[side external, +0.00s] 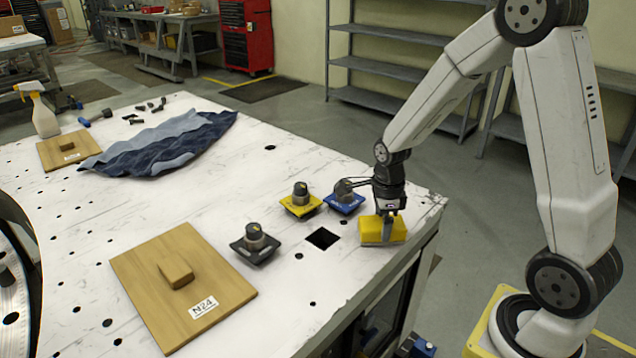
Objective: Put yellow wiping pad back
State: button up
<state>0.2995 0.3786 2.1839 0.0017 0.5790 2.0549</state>
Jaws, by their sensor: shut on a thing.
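The yellow wiping pad (371,231) is a small yellow block at the right corner of the white table. My gripper (389,225) points down and is shut on the pad. The pad is at or just above the table top; I cannot tell whether it touches. The fingertips are partly hidden against the pad. Left of the pad is a dark square opening (322,238) in the table top. A yellow-based knob piece (300,200), a blue-based one (344,198) and a black-based one (255,244) stand around the opening.
A wooden board (182,285) with a block handle and an N24 label lies at the front. A blue cloth (160,142), a spray bottle (42,113) and another wooden board (68,149) are at the back left. The table edge is close to the pad.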

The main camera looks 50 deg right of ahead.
jog(key=shift+f, duration=0.1)
jog(key=o, duration=1.1)
jog(key=shift+r, duration=6.15)
